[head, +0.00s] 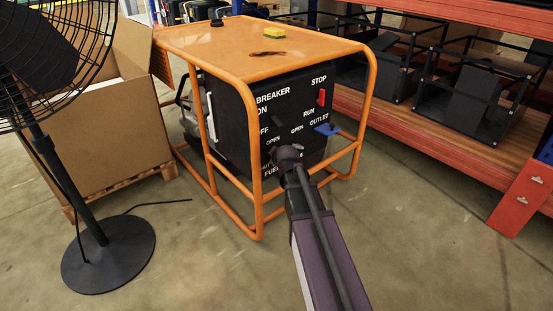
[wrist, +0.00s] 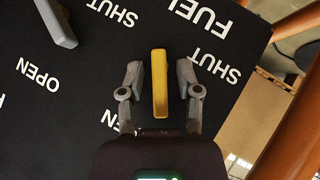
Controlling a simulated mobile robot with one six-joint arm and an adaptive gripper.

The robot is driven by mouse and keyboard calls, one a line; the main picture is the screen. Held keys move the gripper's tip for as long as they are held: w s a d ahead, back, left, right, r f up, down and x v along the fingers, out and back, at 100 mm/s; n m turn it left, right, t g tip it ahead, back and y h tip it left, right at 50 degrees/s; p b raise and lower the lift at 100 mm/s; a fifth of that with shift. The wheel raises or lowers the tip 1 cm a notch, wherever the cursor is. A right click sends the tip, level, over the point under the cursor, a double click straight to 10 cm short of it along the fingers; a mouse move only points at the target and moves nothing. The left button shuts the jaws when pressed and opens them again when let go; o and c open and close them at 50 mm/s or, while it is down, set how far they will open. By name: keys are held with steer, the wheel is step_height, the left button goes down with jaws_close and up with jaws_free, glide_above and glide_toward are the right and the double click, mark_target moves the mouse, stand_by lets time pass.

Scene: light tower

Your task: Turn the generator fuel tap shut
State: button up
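The generator (head: 264,48) has an orange tube frame and a black front panel (head: 228,115) with white labels. In the wrist view, a yellow tap handle (wrist: 159,85) stands upright in the picture on the panel, near the FUEL (wrist: 205,14) and SHUT (wrist: 215,66) labels. My gripper (wrist: 159,76) is open, with one grey finger on each side of the yellow handle. A gap shows between each finger and the handle. In the head view my gripper (head: 287,155) is at the lower panel, and the arm hides the tap there.
A grey handle (wrist: 55,23) lies to the upper left in the wrist view. In the head view, a red switch (head: 321,97) and a blue part (head: 327,129) are right of my gripper. Orange frame bars surround the panel. A fan (head: 108,262), a carton (head: 125,120) and shelving (head: 440,130) flank the generator.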

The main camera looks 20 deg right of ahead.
jaws_close()
steer(key=shift+f, duration=0.1)
steer(key=shift+f+n+h+b, duration=0.1)
steer(key=shift+n+h+b, duration=0.2)
steer(key=shift+h+b, duration=0.25)
steer(key=shift+s+f+n+t+h+b, duration=0.1)
steer(key=shift+n+t+h+b, duration=0.55)
steer(key=shift+b, duration=0.7)
steer(key=shift+t, duration=0.25)
steer(key=shift+o, duration=1.6)
jaws_free()
steer(key=shift+a, duration=0.15)
